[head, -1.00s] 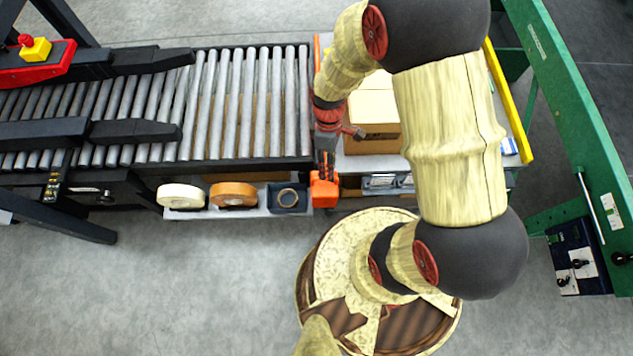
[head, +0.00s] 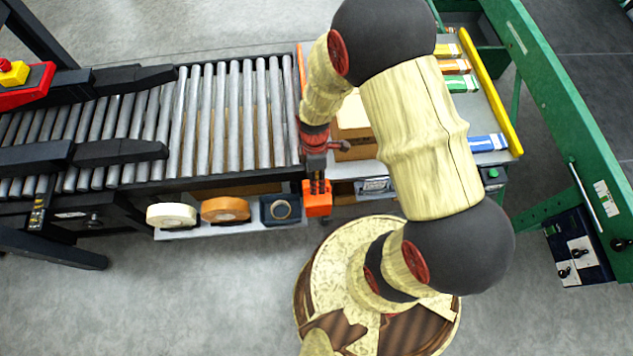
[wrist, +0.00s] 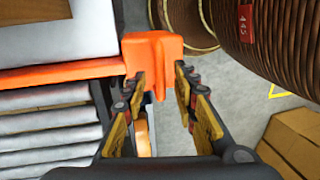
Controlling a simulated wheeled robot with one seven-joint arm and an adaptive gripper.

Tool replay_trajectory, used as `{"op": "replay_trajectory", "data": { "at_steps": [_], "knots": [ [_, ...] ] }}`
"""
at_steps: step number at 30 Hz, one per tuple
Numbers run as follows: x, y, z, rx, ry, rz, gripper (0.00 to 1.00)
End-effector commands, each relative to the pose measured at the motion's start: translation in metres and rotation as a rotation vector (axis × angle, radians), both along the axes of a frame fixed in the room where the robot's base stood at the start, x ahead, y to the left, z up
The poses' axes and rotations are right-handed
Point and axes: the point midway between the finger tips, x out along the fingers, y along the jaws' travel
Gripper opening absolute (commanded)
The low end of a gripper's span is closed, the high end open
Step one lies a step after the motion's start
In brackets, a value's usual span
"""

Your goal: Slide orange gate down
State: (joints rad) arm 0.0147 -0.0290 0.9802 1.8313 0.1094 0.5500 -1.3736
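The orange gate shows as a thin orange strip (head: 301,68) along the right end of the roller conveyor in the head view, partly hidden by my arm. Its orange end block (head: 317,205) sticks out at the conveyor's front right corner. In the wrist view the orange bar (wrist: 62,75) runs left from the block (wrist: 153,52). My gripper (wrist: 160,84) is open, with its two fingers apart around the narrow tab under the block. In the head view my gripper (head: 317,184) is right at the block. Contact between fingers and block cannot be told.
The roller conveyor (head: 215,120) lies left of the gate. A table with a cardboard box (head: 352,118) and a yellow rail (head: 490,90) stands right.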

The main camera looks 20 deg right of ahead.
Motion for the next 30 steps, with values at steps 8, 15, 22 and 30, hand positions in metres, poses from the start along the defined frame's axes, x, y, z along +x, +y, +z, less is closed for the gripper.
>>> {"op": "replay_trajectory", "data": {
  "at_steps": [8,15,22,30],
  "knots": [
    [-0.0004,0.0002,-0.0022,0.0,-0.001,0.0,0.28],
    [-0.0005,0.0002,-0.0021,0.0,0.0,0.0,0.17],
    [-0.0005,0.0002,-0.002,0.0,0.0,0.0,0.04],
    [-0.0004,0.0001,-0.0021,0.0,-0.001,0.0,0.0]
  ]
}}
